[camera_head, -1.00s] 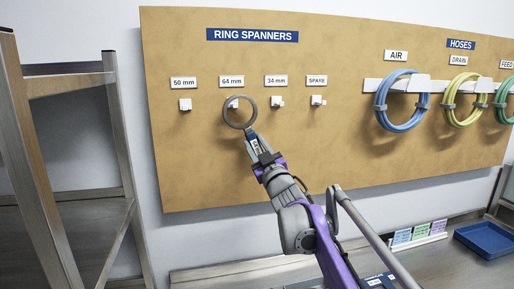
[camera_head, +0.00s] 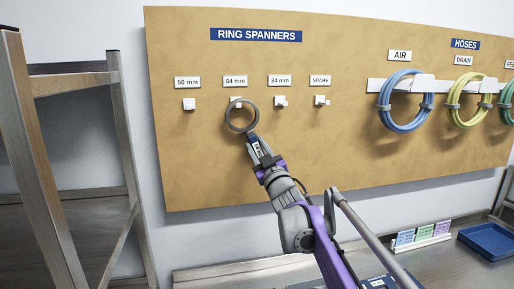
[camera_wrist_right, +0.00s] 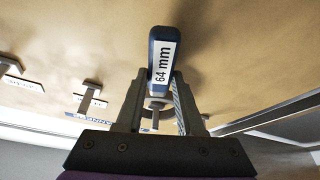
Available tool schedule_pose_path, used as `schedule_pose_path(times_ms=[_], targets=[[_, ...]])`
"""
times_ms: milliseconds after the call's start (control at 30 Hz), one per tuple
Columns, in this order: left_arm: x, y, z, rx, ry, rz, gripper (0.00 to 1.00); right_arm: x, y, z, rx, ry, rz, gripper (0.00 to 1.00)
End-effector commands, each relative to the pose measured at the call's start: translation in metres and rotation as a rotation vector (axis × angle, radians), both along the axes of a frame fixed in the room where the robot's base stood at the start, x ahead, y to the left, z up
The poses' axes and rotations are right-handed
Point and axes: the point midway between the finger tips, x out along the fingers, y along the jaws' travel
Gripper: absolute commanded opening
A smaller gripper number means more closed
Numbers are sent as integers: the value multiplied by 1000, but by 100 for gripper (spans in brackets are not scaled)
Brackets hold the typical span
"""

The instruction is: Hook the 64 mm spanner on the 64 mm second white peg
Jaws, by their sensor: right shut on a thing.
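The spanner's dark grey ring (camera_head: 241,131) is in front of the board in the head view. Its handle, labelled 64 mm (camera_wrist_right: 162,62), points up in the right wrist view. My right gripper (camera_head: 259,151) is shut on this handle, below the ring; its fingers also show in the wrist view (camera_wrist_right: 156,100). The white peg under the 64 mm label (camera_head: 236,102) shows at the ring's upper rim. I cannot tell whether the peg passes through the ring or stays behind it. My left gripper is not in view.
Other white pegs sit under the 50 mm (camera_head: 189,104), 34 mm (camera_head: 280,101) and SPARE (camera_head: 321,100) labels. Blue (camera_head: 407,129) and yellow (camera_head: 467,124) hoses hang to the right. A metal shelf frame (camera_head: 126,150) stands at the left. A blue tray (camera_head: 487,241) lies on the bench.

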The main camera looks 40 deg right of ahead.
Motion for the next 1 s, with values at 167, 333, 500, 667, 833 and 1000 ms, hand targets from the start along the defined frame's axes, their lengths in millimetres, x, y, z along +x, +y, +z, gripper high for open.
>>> schedule_pose_path(times_ms=[167,333,500,667,833,1000], targets=[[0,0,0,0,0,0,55,0,0,0,0,1,-1,42],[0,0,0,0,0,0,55,0,0,0,0,1,-1,72],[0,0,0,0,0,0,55,0,0,0,0,1,-1,72],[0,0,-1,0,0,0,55,-2,0,-1,0,1,-1,72],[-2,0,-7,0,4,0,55,-20,7,-9,-1,3,-2,72],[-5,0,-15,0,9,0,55,-51,17,-23,-1,3,-3,72]])
